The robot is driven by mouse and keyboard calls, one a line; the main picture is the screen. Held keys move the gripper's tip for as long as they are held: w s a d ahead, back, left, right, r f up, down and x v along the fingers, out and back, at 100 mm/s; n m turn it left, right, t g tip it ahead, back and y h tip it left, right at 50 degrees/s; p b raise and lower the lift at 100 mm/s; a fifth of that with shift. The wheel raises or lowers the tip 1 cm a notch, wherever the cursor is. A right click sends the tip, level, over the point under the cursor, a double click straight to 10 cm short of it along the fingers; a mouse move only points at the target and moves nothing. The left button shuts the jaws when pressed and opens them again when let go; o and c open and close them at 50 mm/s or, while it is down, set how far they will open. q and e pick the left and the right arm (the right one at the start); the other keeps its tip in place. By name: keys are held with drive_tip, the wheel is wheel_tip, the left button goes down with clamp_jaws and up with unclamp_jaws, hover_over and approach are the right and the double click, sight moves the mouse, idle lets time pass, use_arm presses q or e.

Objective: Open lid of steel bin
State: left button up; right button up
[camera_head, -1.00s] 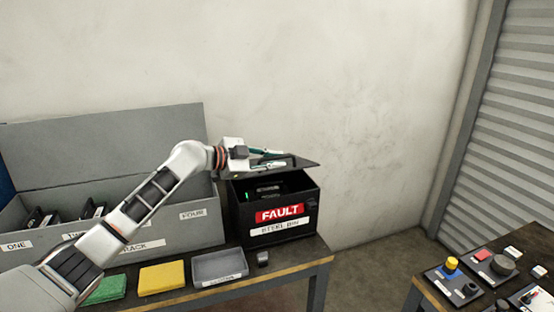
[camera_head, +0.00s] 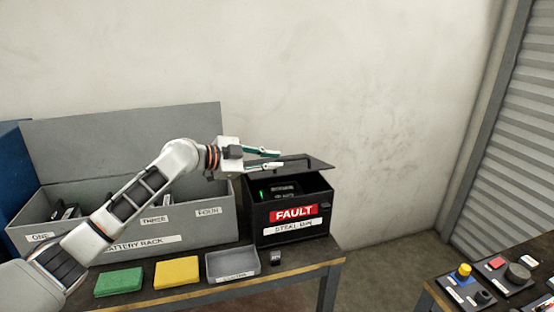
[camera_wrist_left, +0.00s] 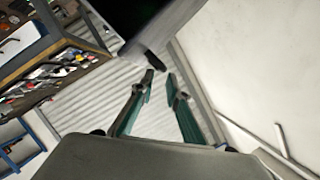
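The black steel bin (camera_head: 292,228) stands at the right end of the workbench, with a red FAULT label and a white STEEL BIN label. Its dark lid (camera_head: 310,164) is raised above the opening, showing dark items and a small green light inside. My left gripper (camera_head: 272,158) is at the lid's left part, its green-padded fingers apart. In the left wrist view, the fingertips (camera_wrist_left: 160,74) are apart with nothing seen between them, just below a dark stub on the lid (camera_wrist_left: 150,25). Whether they touch the lid is unclear. My right gripper is out of view.
The grey battery rack (camera_head: 190,234) with its raised back panel stands left of the bin. A green sponge (camera_head: 118,282), a yellow sponge (camera_head: 177,271) and a grey tray (camera_head: 232,264) lie along the bench front. A control table (camera_head: 490,280) is at right.

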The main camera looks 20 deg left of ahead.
use_arm(q)
drive_tip(key=shift+v, duration=0.85)
drive_tip(key=shift+c, duration=0.3)
